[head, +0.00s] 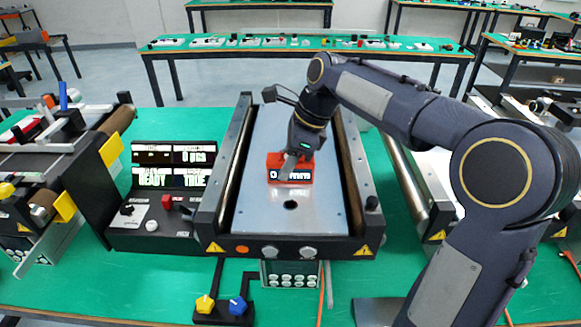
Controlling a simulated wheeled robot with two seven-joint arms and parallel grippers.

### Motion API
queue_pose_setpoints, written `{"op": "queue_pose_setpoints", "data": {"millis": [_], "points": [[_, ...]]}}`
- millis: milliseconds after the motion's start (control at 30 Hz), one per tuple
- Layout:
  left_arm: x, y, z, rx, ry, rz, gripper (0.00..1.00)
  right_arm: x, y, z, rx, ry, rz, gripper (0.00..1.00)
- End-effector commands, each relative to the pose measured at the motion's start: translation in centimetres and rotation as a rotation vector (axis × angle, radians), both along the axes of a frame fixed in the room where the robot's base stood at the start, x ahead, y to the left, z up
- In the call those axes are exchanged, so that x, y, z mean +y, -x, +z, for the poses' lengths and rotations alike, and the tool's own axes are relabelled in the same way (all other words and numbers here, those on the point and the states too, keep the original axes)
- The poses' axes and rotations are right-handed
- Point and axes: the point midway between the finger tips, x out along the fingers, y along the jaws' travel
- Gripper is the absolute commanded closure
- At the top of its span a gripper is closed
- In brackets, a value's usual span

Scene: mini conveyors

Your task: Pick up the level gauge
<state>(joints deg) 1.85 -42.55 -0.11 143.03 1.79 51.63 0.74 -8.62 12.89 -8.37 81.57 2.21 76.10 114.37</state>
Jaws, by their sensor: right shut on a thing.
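The level gauge (305,175) is a small red block with a dark display strip showing white characters. It is over the middle of the light metal plate (255,212) of the central mini conveyor. My right gripper (291,163) reaches down from above and is shut on the gauge, covering part of its front and display. I cannot tell whether the gauge touches the plate or hangs just above it. My left gripper is not in view.
A control box (152,222) with lit displays reading READY and TRUE stands left of the conveyor. Other conveyors flank it at left (100,150) and right (408,185). Yellow and blue knobs (221,307) sit in front on the green table (130,290).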

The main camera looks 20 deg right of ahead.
Motion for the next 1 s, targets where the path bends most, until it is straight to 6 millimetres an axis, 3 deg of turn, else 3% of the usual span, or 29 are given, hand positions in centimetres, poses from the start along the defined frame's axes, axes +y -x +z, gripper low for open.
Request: {"op": "queue_pose_setpoints", "data": {"millis": [100,467,633,867,1000], "points": [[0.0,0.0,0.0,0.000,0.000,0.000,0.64,0.0,0.0,0.1,-0.001,0.000,0.000,1.00],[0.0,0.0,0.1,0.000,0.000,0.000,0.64,0.0,-0.1,0.9,-0.004,0.000,0.000,1.00],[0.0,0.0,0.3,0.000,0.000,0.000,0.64,0.2,0.0,3.8,-0.008,-0.001,0.003,1.00],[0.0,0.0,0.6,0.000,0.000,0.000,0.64,3.6,3.4,9.2,-0.007,-0.002,0.006,1.00],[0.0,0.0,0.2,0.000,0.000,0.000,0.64,6.2,5.9,10.6,-0.006,0.000,0.008,1.00]]}}
